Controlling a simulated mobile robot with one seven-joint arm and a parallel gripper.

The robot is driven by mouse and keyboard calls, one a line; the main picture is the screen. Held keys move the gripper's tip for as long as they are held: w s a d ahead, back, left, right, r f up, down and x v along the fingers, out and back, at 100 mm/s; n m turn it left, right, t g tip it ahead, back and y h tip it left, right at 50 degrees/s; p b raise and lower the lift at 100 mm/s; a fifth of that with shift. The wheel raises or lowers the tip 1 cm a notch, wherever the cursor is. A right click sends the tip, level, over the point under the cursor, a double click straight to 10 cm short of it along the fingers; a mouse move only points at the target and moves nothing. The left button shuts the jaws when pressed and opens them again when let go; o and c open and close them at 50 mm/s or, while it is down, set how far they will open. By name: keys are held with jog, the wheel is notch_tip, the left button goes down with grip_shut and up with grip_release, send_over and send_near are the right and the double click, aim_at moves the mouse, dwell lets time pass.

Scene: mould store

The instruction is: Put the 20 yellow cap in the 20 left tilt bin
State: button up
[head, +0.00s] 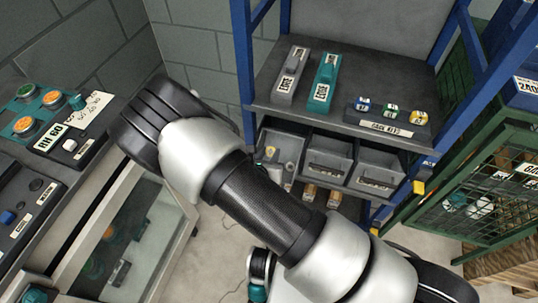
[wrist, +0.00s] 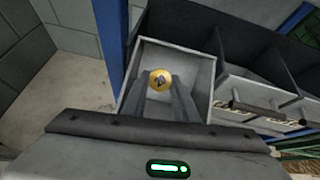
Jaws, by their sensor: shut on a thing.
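The yellow cap (wrist: 159,80) is round with a dark centre. My gripper (wrist: 160,88) is shut on it, with the cap at the fingertips. The left tilt bin (wrist: 203,67) is a grey open box; in the wrist view the cap and fingers show within its opening. I cannot tell whether the cap touches the bin floor. In the head view the left tilt bin (head: 292,143) is under the shelf, with the yellow cap (head: 270,151) in its opening. My arm hides most of my gripper there.
Further tilt bins stand to the right, a middle one (head: 328,150) and a right one (head: 378,163). A blue rack post (wrist: 111,35) is close on the left of the bin. The shelf (head: 330,100) above bears grey and teal blocks. A glass-fronted cabinet (head: 150,240) stands at left.

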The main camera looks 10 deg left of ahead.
jog(key=shift+w+d+f+b, duration=0.1)
jog(key=shift+w+f+b, duration=0.7)
jog(key=shift+f, duration=0.3)
jog(key=shift+w+d+f+b, duration=0.1)
jog(key=shift+w+f+b, duration=0.7)
jog(key=shift+f, duration=0.25)
jog(key=shift+w+f, duration=0.8)
jog(key=shift+f, duration=0.3)
jog(key=shift+w+d+f+b, duration=0.3)
jog(key=shift+w+f, duration=0.1)
jog(key=shift+f, duration=0.15)
jog(key=shift+w, duration=0.15)
jog(key=shift+r, duration=0.1)
jog(key=shift+s+r+p, duration=0.4)
jog(key=shift+r+p, duration=0.25)
jog(key=shift+p, duration=0.35)
jog(key=shift+s+r+p, duration=0.4)
jog(key=shift+r+p, duration=0.2)
jog(key=shift+p, duration=0.35)
jog(key=shift+s+a+r+p, duration=0.2)
jog(key=shift+s+r+p, duration=0.7)
jog(key=shift+r+p, duration=0.15)
jog(key=shift+s+a+r+p, duration=0.15)
jog(key=shift+s+r+p, duration=0.75)
jog(key=shift+r, duration=0.25)
jog(key=shift+a+f+b, duration=0.1)
jog(key=shift+b, duration=0.2)
